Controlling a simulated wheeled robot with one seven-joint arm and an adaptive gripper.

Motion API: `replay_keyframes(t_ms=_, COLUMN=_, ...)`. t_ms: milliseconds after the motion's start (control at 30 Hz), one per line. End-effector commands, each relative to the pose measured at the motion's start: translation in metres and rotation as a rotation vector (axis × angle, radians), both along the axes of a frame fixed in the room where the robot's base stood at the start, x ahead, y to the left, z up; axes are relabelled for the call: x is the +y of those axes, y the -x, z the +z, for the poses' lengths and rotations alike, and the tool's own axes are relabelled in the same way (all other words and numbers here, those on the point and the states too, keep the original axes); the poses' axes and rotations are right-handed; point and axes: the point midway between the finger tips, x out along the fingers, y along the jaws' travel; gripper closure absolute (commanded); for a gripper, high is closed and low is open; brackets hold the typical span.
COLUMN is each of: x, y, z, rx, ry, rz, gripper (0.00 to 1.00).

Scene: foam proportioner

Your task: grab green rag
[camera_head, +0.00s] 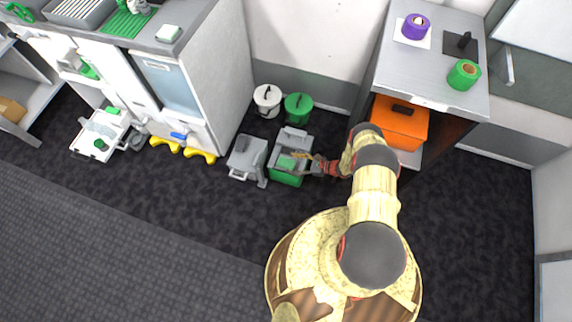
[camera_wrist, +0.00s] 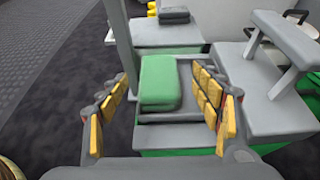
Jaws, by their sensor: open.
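The green rag (camera_wrist: 160,82) is a folded, block-like green cloth on top of a grey and green bin or cart (camera_wrist: 175,134) in the wrist view. In the head view the rag (camera_head: 287,162) shows small on the same green-sided bin (camera_head: 288,179). My gripper (camera_wrist: 168,98) is open, with its yellow-padded fingers spread to the left and right of the rag in the picture. In the head view my gripper (camera_head: 304,164) reaches in from the right, just over the bin. Whether the fingers touch the rag cannot be told.
A grey bin (camera_head: 247,157) stands just left of the green-sided one. White (camera_head: 267,100) and green (camera_head: 299,107) buckets stand behind. A cabinet holding an orange box (camera_head: 400,122) is at the right. Dark carpet (camera_head: 150,215) is free in front.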

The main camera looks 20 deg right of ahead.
Motion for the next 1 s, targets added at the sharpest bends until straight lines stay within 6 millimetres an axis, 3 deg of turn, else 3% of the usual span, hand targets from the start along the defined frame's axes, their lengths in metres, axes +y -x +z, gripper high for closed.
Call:
replay_keyframes(t_ms=200, x=0.019, y=-0.013, z=-0.011, rx=0.0, ry=0.001, rz=0.003, gripper=0.35)
replay_keyframes(t_ms=467, x=0.02, y=-0.015, z=-0.01, rx=0.0, ry=0.001, rz=0.0, gripper=0.35)
replay_keyframes(t_ms=1000, x=0.02, y=-0.014, z=-0.01, rx=0.0, ry=0.001, rz=0.001, gripper=0.65)
